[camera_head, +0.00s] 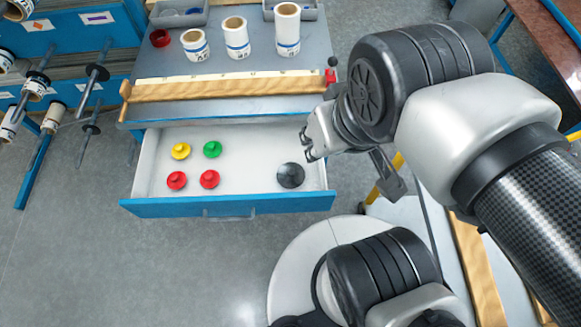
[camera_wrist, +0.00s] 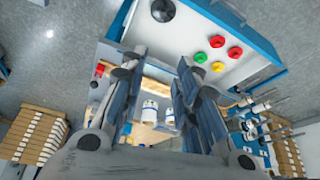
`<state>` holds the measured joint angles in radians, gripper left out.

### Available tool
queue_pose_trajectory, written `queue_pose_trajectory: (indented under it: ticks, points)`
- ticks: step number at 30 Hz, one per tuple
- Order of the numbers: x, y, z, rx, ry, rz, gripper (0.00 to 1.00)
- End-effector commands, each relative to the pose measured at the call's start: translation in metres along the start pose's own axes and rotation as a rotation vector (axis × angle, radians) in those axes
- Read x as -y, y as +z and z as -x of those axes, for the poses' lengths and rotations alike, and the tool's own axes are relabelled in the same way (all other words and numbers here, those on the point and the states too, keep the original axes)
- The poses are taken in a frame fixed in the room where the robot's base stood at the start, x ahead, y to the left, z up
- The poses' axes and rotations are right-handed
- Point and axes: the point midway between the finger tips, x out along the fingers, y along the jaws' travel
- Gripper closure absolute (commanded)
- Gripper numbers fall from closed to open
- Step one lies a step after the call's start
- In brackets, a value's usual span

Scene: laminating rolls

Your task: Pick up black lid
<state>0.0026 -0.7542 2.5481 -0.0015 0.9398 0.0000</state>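The black lid (camera_head: 290,175) lies at the right end of the open white drawer (camera_head: 240,150). It is round and dark with a raised knob. It also shows at the top of the wrist view (camera_wrist: 163,10), beyond my fingers. My gripper (camera_head: 306,145) hangs above the drawer's right side, close to the lid in the head view but apart from it. In the wrist view its two fingers (camera_wrist: 158,58) stand wide apart with nothing between them.
Yellow (camera_head: 181,151), green (camera_head: 212,149) and two red lids (camera_head: 177,180) lie in the drawer's left half. A wooden bar (camera_head: 225,90) and white rolls (camera_head: 236,38) are on the tabletop behind. Spindles (camera_head: 93,75) stick out at the left. The drawer's middle is clear.

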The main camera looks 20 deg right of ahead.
Motion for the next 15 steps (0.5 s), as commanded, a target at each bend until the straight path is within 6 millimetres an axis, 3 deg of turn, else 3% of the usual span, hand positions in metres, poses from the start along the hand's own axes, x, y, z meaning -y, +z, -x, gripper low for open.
queue_pose_trajectory:
  ticks: [5,8,11,15]
  points:
    - [0.0,0.0,0.0,0.0,0.0,0.0,0.71]
    - [0.0,-0.002,0.0,0.003,0.0,-0.001,0.64]
    - [0.0,-0.014,0.001,0.02,0.0,-0.008,0.58]
    - [0.0,-0.05,-0.003,0.062,0.002,-0.031,0.54]
